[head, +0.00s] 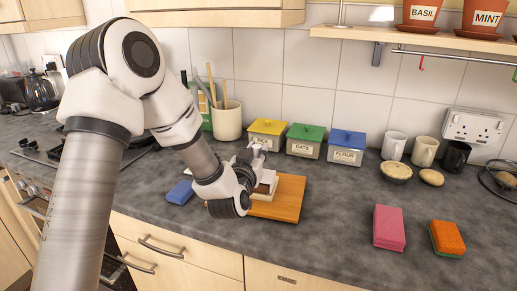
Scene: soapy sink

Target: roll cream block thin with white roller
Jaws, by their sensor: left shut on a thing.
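My left arm reaches in from the left, and its gripper (257,158) is low over the wooden board (289,200). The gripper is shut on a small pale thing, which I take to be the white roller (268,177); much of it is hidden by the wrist. A cream and brown shape, perhaps the cream block (262,196), shows just below it on the board's left part. I cannot tell whether the two touch. My right gripper is not in view.
Yellow, green and blue lidded tins (305,141) stand behind the board. A utensil pot (227,121) is behind my wrist, a blue sponge (180,192) left of the board. Pink (389,226) and orange (447,238) sponges lie right. Mugs (394,146) stand at the back right.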

